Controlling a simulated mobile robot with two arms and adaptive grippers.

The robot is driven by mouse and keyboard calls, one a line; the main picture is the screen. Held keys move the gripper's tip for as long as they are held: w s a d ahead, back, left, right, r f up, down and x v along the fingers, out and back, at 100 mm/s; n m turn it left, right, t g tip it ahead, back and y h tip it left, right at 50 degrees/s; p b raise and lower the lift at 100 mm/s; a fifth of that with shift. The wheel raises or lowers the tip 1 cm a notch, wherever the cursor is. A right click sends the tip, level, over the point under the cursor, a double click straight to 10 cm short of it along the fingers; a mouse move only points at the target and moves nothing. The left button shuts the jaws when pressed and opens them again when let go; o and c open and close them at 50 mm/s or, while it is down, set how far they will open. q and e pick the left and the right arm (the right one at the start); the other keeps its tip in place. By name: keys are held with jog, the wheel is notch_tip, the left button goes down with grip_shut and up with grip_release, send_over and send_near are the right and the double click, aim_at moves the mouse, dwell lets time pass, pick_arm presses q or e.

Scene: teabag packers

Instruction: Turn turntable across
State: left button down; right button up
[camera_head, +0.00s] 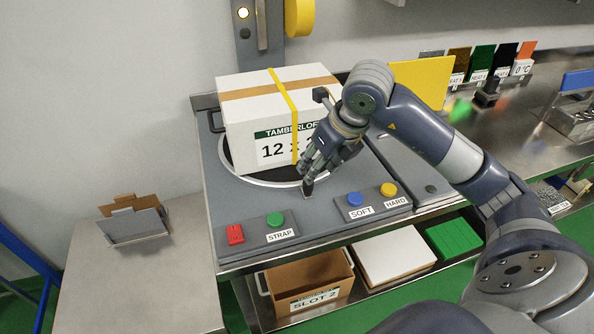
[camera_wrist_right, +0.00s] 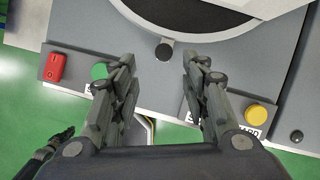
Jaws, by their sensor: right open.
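The turntable (camera_head: 275,184) is a dark disc with a pale ring, set into the grey bench top. It shows partly in the wrist view (camera_wrist_right: 185,22). A white box (camera_head: 240,128) with a yellow strap and a green label stands on it and covers most of it. A short dark knob (camera_wrist_right: 164,51) is at its near edge. My right gripper (camera_wrist_right: 158,62) is open, fingers pointing down toward the knob, which shows between the fingertips. Contact cannot be told. A dark jointed part at the wrist view's lower left looks like my left gripper (camera_wrist_right: 45,152); its jaws are unclear.
Along the front are a red switch (camera_head: 235,234), green STRAP button (camera_head: 275,219), blue SOFT button (camera_head: 354,199) and yellow HARD button (camera_head: 388,189). An open carton (camera_head: 308,277) stands on the shelf below. A side table (camera_head: 150,280) is at left. A strapping column (camera_head: 258,25) rises behind.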

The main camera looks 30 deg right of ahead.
jog(key=x, duration=0.2)
jog(key=p+x, duration=0.1)
jog(key=x, duration=0.3)
jog(key=shift+s+d+f, duration=0.2)
jog(key=shift+d+f, duration=0.05)
jog(key=shift+f, duration=0.15)
jog(key=shift+p+x, duration=0.4)
jog(key=shift+x, duration=0.75)
jog(key=shift+w+f, duration=0.2)
jog(key=shift+f, duration=0.3)
pick_arm(q)
jog(key=s+r, duration=0.1)
jog(key=s, duration=0.2)
jog(key=shift+a+r, duration=0.15)
jog(key=shift+r, duration=0.25)
pick_arm(e)
grip_shut()
